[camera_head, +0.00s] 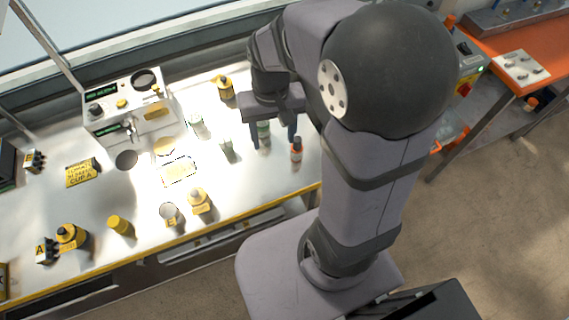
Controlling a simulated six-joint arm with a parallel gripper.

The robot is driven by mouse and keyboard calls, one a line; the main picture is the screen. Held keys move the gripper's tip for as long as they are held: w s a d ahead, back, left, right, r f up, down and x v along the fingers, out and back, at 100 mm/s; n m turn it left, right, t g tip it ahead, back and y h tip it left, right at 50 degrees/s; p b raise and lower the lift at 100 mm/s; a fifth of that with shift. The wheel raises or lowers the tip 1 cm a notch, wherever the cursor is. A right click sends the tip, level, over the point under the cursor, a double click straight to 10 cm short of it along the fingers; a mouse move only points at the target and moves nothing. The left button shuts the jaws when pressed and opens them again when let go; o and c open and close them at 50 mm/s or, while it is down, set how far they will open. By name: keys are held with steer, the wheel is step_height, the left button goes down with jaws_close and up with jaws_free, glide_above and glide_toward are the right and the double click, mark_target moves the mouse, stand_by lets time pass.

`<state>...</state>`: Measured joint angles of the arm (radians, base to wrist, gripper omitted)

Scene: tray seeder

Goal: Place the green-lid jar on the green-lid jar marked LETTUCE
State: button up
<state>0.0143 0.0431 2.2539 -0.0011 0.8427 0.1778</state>
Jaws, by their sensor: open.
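My gripper (273,142) is open and points down over the right part of the bench. A jar with green on it (264,132) stands between its two fingers, nearer the left one. I cannot tell whether this is one jar or two stacked. Two other small pale jars with greenish tops, one (197,125) further left and one (227,148) nearer, stand on the bench left of my gripper. The labels are too small to read, so I cannot tell which jar is marked LETTUCE.
An orange-topped bottle (296,150) stands close to the right finger. A yellow-and-black bottle (225,88) stands behind. A white machine (130,108) is at the back left. Several yellow containers, including one jar (200,201), stand along the front of the bench (255,190).

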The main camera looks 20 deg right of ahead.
steer(key=s+f+n, duration=0.2)
steer(key=s, duration=0.5)
steer(key=shift+s+a+f, duration=0.2)
steer(key=shift+s+f, duration=0.15)
steer(key=shift+s, duration=0.05)
